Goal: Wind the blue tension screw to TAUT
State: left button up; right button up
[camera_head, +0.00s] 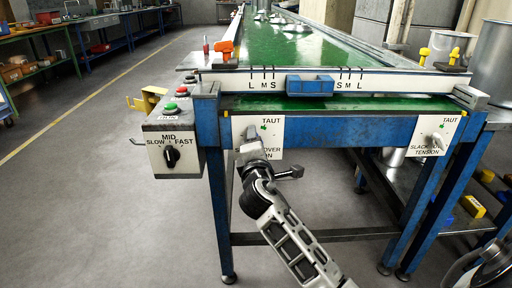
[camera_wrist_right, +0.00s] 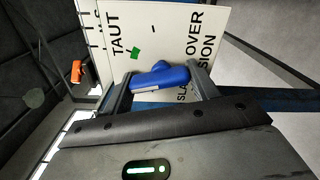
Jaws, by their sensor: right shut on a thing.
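The blue tension screw (camera_wrist_right: 160,79) shows in the right wrist view as a short thick bar in front of a white plate (camera_wrist_right: 165,25). The plate carries TAUT, OVER TENSION and a partly hidden SLACK, with a green mark (camera_wrist_right: 134,52) near TAUT. My right gripper (camera_wrist_right: 160,85) is shut on the screw, a finger at each end of the bar. In the head view the same plate (camera_head: 275,134) is on the left of the blue frame. My right gripper (camera_head: 250,150) covers the screw and part of the lettering there. Where the screw points is unclear. My left gripper is not in view.
A second plate (camera_head: 433,136) with a pale screw is on the frame's right. A control box (camera_head: 172,150) with a speed knob stands left of my gripper. A blue slider (camera_head: 310,85) sits on the scale above. The floor at left is clear.

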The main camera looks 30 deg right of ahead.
jog(key=m, duration=0.3)
jog(key=shift+m+b, duration=0.3)
jog(key=shift+m, duration=0.1)
jog(key=m, duration=0.2)
jog(key=shift+d+m, duration=0.1)
jog(key=shift+m, duration=0.2)
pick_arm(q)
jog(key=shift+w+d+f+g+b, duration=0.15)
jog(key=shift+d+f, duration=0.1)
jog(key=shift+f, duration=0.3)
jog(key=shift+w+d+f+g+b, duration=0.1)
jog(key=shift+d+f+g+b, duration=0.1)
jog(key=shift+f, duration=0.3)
pick_arm(e)
jog(key=shift+r+m, duration=0.1)
jog(key=shift+m, duration=0.3)
jog(key=shift+s, duration=0.1)
